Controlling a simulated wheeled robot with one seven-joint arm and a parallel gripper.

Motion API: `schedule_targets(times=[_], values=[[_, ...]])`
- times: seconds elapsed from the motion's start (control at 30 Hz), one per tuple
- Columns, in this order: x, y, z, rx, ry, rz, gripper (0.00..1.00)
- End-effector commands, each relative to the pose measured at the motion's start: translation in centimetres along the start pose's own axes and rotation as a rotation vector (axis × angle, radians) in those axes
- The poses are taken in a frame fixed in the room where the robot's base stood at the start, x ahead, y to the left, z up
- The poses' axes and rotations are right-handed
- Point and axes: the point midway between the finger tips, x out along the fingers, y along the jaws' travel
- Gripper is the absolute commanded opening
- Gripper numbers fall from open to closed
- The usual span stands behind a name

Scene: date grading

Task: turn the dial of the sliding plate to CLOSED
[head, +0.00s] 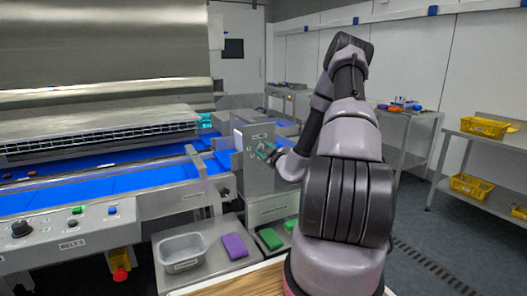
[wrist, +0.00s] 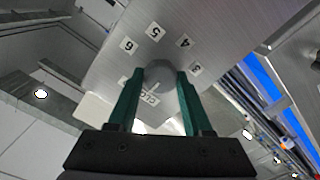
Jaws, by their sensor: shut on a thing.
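The dial (wrist: 159,69) is a round grey knob on a brushed-metal plate (wrist: 205,38). In the wrist view, white labels 6, 5, 4 and 3 curve around its far side. A CLOSED label (wrist: 150,98) lies on its near side, partly between my fingers. My gripper (wrist: 158,80) has its two green fingers on either side of the knob, shut on it. I cannot clearly tell which label the dial's mark points at.
A blue conveyor (head: 110,184) and a control panel (head: 70,240) lie to the left. Below are a grey tub (head: 183,247), a purple block (head: 235,245) and a green block (head: 270,238). Shelves with yellow crates (head: 472,186) stand at right; the floor before them is clear.

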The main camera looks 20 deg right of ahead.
Motion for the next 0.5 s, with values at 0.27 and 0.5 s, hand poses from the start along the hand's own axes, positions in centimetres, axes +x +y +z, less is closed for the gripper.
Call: schedule_targets(times=[0.27, 0.5], values=[[-0.15, -0.17, 0.16, 0.003, -0.004, -0.004, 0.0], [-0.09, -0.1, 0.09, 0.002, -0.003, -0.002, 0.8]])
